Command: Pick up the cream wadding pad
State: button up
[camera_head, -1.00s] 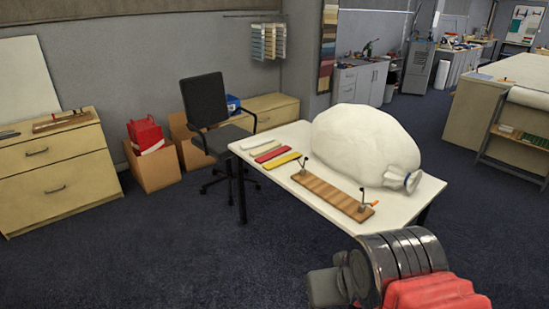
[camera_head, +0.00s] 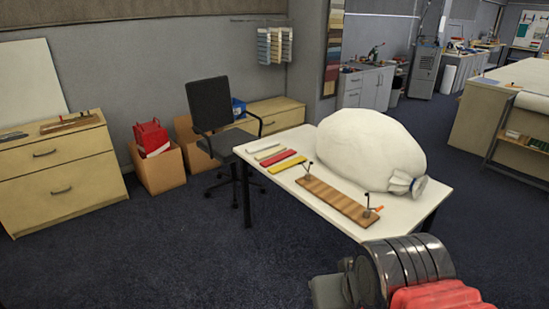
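A row of flat strips lies at the left end of a white table. Two are pale, a white one (camera_head: 262,147) and a cream one (camera_head: 270,153). Beside them lie a red strip (camera_head: 279,159) and a yellow strip (camera_head: 287,165). The cream strip may be the wadding pad; at this size I cannot be sure. My arm shows at the lower right, in front of the table's near corner and apart from the strips. My gripper's fingertips are not in view.
A big tied white bag (camera_head: 368,148) fills the back right of the white table (camera_head: 322,216). A wooden board with small clamps (camera_head: 338,199) lies along the front. An office chair (camera_head: 212,110) stands behind left. Floor is clear in front.

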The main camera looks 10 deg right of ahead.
aim_at(264, 156)
jog(key=u, duration=0.1)
jog(key=i, duration=3.25)
jog(key=u, duration=0.6)
